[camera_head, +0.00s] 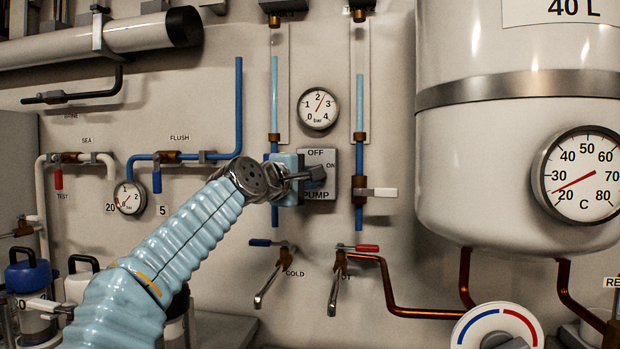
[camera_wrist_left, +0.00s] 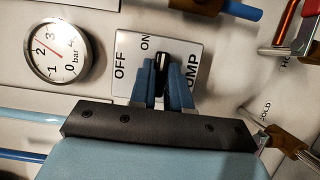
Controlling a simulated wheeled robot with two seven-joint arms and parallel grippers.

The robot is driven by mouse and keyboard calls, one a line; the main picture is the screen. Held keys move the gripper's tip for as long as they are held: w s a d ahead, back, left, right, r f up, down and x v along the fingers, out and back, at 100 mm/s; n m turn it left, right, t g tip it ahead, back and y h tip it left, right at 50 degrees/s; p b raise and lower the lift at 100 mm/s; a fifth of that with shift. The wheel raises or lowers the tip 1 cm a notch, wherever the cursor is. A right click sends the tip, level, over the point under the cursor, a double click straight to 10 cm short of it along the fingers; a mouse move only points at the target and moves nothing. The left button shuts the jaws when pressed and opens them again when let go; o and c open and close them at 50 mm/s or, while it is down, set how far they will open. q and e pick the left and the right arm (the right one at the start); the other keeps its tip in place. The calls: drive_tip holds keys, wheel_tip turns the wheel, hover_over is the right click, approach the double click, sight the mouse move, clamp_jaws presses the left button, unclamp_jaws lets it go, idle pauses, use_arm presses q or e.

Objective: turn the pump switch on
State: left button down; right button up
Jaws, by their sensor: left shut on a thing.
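The pump switch plate (camera_head: 329,189) is a grey square on the wall panel, marked OFF at the top, ON at the right and PUMP below. Its dark knob (camera_head: 317,173) sits at the middle. My left gripper (camera_head: 304,176) reaches it from the left and partly hides the plate. In the left wrist view, the two blue-grey fingers (camera_wrist_left: 161,80) are shut on the knob (camera_wrist_left: 160,69), one on each side. That view is turned, with OFF at left and ON at the top. The knob lies along the line towards the ON side. My right gripper is not in view.
A bar gauge (camera_head: 318,108) above the switch has its needle between 2 and 3. A valve with a white lever (camera_head: 376,192) is close at the right. Two taps, cold (camera_head: 271,272) and another (camera_head: 342,272), are below. A large white tank (camera_head: 510,150) bulges at the right.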

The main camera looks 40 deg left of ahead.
use_arm(q)
drive_tip(key=shift+f, duration=0.1)
idle(0.3)
drive_tip(key=c, duration=1.1)
unclamp_jaws()
drive_tip(key=s+b, duration=0.1)
drive_tip(key=s, duration=0.3)
drive_tip(key=s+d+b, duration=0.1)
drive_tip(key=s, duration=0.4)
drive_tip(key=s+b, duration=0.1)
drive_tip(key=s, duration=0.3)
drive_tip(key=shift+s+d, duration=0.3)
